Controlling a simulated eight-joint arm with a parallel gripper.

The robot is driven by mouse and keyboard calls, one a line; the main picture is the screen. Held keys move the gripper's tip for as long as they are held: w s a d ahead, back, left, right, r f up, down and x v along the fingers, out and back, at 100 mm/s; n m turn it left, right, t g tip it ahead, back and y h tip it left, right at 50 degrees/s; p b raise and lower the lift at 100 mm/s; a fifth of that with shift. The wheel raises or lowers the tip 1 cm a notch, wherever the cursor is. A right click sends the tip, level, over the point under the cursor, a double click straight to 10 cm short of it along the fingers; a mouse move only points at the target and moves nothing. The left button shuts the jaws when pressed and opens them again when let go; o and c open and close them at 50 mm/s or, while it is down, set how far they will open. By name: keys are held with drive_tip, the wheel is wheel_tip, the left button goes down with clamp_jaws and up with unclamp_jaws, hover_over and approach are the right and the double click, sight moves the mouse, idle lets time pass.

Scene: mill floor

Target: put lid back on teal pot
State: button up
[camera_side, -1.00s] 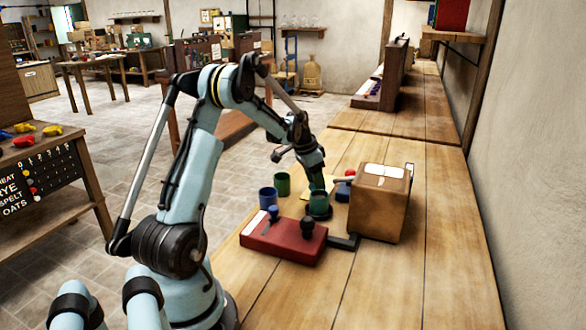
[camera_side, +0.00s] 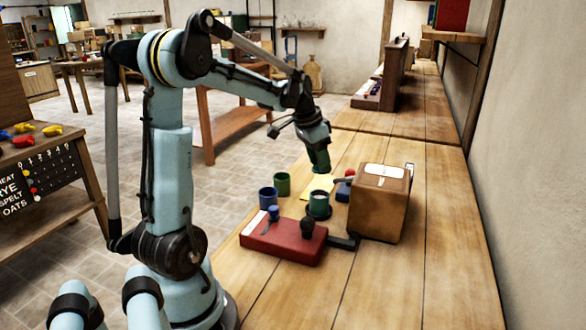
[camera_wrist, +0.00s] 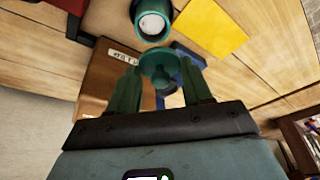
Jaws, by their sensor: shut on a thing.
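The teal pot (camera_side: 318,206) stands upright and open on the bench, with its pale inside showing. It also shows in the wrist view (camera_wrist: 151,24). My gripper (camera_side: 320,168) is raised above the pot, with a gap between them. In the wrist view, the teal lid (camera_wrist: 158,66) sits between the fingertips of my gripper (camera_wrist: 163,78), and they are shut on it. The lid is apart from the pot. In the side view the lid is hard to tell from the green fingers.
A blue pot (camera_side: 267,198) and a green pot (camera_side: 282,184) stand left of the teal pot. A red box (camera_side: 280,243) with knobs is in front, a brown box (camera_side: 378,205) to the right. A yellow sheet (camera_side: 313,187) lies behind.

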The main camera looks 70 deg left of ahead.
drive_tip(key=shift+s+d+f, duration=0.1)
drive_tip(key=shift+s+d, duration=0.1)
drive_tip(key=shift+d, duration=0.15)
drive_tip(key=shift+f, duration=3.1)
drive_tip(key=shift+f, duration=0.15)
drive_tip(key=o, duration=1.5)
drive_tip(key=shift+r, duration=3.5)
